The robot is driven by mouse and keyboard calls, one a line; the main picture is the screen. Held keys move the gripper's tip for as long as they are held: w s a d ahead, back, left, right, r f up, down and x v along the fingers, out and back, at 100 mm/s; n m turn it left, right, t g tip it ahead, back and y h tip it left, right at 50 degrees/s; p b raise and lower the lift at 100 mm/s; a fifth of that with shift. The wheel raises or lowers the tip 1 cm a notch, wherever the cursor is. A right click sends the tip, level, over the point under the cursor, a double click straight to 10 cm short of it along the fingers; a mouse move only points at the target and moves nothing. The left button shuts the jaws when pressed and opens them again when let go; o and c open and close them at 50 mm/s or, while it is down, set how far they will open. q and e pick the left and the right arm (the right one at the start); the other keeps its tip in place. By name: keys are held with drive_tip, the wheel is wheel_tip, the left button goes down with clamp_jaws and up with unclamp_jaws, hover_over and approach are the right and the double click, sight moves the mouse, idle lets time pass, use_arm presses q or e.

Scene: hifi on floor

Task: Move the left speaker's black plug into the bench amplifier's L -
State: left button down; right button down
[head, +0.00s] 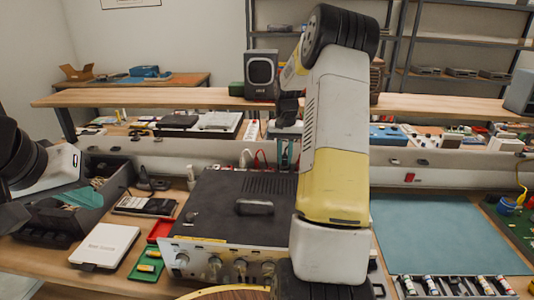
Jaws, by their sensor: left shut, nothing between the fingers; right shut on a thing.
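The bench amplifier (240,205) is a black box with a silver front panel and several knobs. It stands on the bench in the middle, and its rear terminals are hidden. A dark grey speaker (262,75) stands on the raised shelf behind it. My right arm rises in front of the amplifier and bends down at the top to my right gripper (289,108), above and behind the amplifier's rear edge. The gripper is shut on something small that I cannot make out. The black plug cannot be picked out.
Red and white leads (258,156) show behind the amplifier. A dark bin (105,190), a white box (104,246) and red and green trays lie to the left. A blue-green mat (440,235) to the right is clear. My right arm hides part of the amplifier.

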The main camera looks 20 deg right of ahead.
drive_tip(key=shift+f, duration=1)
idle(2.8)
drive_tip(key=c, duration=1.2)
unclamp_jaws()
drive_tip(key=shift+c, duration=0.2)
drive_tip(key=shift+r, duration=0.1)
wheel_tip(320, 180, up, 13)
drive_tip(key=shift+f, duration=0.2)
